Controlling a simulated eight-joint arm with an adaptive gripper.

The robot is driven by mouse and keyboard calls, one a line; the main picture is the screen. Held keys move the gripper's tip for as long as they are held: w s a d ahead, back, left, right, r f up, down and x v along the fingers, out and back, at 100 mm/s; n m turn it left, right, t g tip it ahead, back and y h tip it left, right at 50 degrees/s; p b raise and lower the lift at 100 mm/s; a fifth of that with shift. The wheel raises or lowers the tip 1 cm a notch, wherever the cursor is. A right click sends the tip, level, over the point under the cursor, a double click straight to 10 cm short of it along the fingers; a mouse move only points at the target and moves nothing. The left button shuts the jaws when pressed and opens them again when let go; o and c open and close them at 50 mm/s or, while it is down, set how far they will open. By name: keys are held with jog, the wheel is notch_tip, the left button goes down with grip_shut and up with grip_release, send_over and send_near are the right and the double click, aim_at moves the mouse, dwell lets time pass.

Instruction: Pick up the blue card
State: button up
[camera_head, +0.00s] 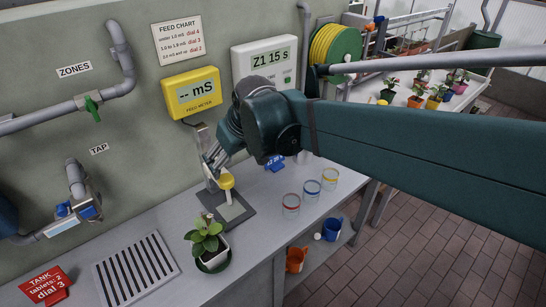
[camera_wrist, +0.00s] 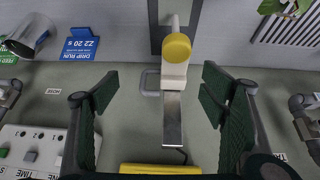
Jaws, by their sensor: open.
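The blue card (camera_head: 275,163) stands on the grey bench near the wall, partly hidden behind my arm in the head view. In the wrist view the blue card (camera_wrist: 80,45) is at the upper left with white upside-down lettering, and it is outside the space between my fingers. My gripper (camera_head: 212,160) is open and empty, left of the card in the head view, above a stand with a yellow round top (camera_head: 226,181). In the wrist view my gripper (camera_wrist: 158,92) has its fingers wide apart, with the stand's metal strip showing between them.
A potted plant (camera_head: 206,240) and a drain grate (camera_head: 136,267) are on the bench to the left. Three clear cups with coloured rims (camera_head: 311,189) stand near the right end. A red card (camera_head: 45,286) is at the lower left. The yellow feed meter (camera_head: 191,92) is on the wall.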

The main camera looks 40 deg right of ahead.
jog(key=w+d+p, duration=0.4)
jog(key=w+d, duration=0.1)
jog(key=d, duration=0.3)
jog(key=g+p, duration=0.1)
jog(key=p, duration=0.7)
send_over(276, 159)
jog(key=s, duration=0.1)
notch_tip(276, 159, down, 4)
jog(key=f, duration=0.5)
jog(key=shift+s+a+f, duration=0.15)
jog(key=shift+s+f, duration=0.1)
jog(key=shift+f, duration=0.05)
jog(key=shift+f, duration=0.1)
jog(key=shift+x, duration=1.2)
jog(key=shift+a+f, duration=0.1)
jog(key=shift+b+x, duration=0.3)
jog(key=shift+x, duration=2.2)
jog(key=shift+s+a, duration=0.1)
jog(key=shift+a, duration=0.1)
jog(key=shift+c, duration=0.5)
